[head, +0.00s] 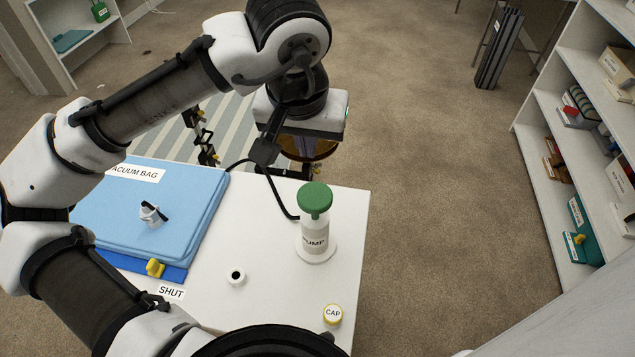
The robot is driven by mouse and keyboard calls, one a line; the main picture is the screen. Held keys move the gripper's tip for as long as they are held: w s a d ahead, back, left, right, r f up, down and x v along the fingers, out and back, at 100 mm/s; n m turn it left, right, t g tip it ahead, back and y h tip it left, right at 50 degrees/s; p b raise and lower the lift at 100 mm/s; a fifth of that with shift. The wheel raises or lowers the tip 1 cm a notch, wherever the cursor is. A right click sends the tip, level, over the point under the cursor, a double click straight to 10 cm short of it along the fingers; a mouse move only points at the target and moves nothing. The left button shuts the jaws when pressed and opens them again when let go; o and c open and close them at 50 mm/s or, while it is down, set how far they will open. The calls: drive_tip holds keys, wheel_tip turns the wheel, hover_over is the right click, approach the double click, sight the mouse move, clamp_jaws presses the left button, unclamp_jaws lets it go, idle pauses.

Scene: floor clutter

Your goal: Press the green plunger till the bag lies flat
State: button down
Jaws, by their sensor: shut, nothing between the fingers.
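The green plunger knob (315,198) tops a short stem on the white pump (314,240), which stands upright on a white table. The light blue vacuum bag (185,205) lies to the left, still thick like a padded slab. A white valve (150,213) with a black lever sits on it. A yellow slider (155,268) is at its darker blue front edge, by the SHUT label. My gripper (305,160) is shut and empty, behind and above the knob in the picture, apart from it. Its fingertips are hard to make out.
A black hose (280,195) runs to the pump. Shelves (545,110) stand at right, a dark upright object (498,48) at the back. The carpet between is clear.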

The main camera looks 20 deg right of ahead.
sight(314, 193)
drive_tip(key=x, duration=0.4)
drive_tip(key=p+x, duration=0.1)
drive_tip(key=x, duration=0.4)
drive_tip(key=p+x, duration=0.1)
drive_tip(key=x, duration=0.3)
drive_tip(key=shift+s+a+f, duration=0.15)
drive_tip(key=shift+s+f, duration=0.1)
drive_tip(key=shift+f, duration=0.25)
drive_tip(key=shift+f, duration=0.1)
